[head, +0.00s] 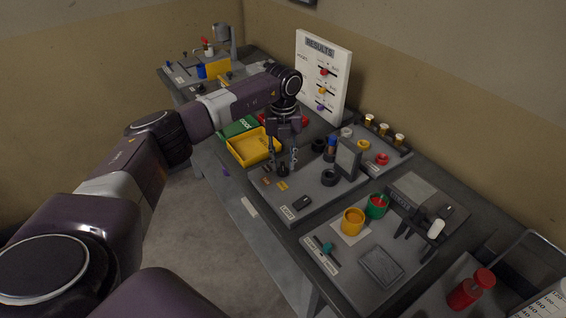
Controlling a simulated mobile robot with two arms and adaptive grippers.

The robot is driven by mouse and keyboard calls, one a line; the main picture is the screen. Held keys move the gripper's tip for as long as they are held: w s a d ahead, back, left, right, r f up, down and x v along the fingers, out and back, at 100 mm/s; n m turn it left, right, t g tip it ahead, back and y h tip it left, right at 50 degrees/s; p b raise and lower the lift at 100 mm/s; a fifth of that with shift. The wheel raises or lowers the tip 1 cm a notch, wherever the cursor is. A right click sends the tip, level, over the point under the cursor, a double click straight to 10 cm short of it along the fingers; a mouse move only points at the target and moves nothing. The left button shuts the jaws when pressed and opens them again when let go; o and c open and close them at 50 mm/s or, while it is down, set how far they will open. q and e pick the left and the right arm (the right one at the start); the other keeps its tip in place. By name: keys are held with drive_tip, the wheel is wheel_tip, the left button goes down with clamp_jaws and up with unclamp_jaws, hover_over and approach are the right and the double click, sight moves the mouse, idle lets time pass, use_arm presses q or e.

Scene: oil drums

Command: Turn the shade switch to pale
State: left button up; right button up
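My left gripper (283,168) points down over the grey middle panel (319,192), its two fingers apart. A small dark knob-like part (283,171) shows between the fingertips; I cannot tell whether they touch it. Small orange marks (281,186) lie just in front of it. I cannot read a shade or pale label, so I cannot tell which control is the shade switch. A small black block (303,202) sits nearer the panel's front edge, by a white label. A teal knob (327,248) stands on the nearer panel. My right gripper is out of view.
A yellow tray (236,147) and a green tray (240,127) lie left of the gripper. An upright grey plate (347,157) and black rings stand to its right. A white results board (323,75) rises behind. Orange and green cups (353,221) stand nearer.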

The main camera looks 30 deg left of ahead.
sight(283, 167)
use_arm(q)
wheel_tip(283, 167, up, 11)
idle(0.3)
idle(0.5)
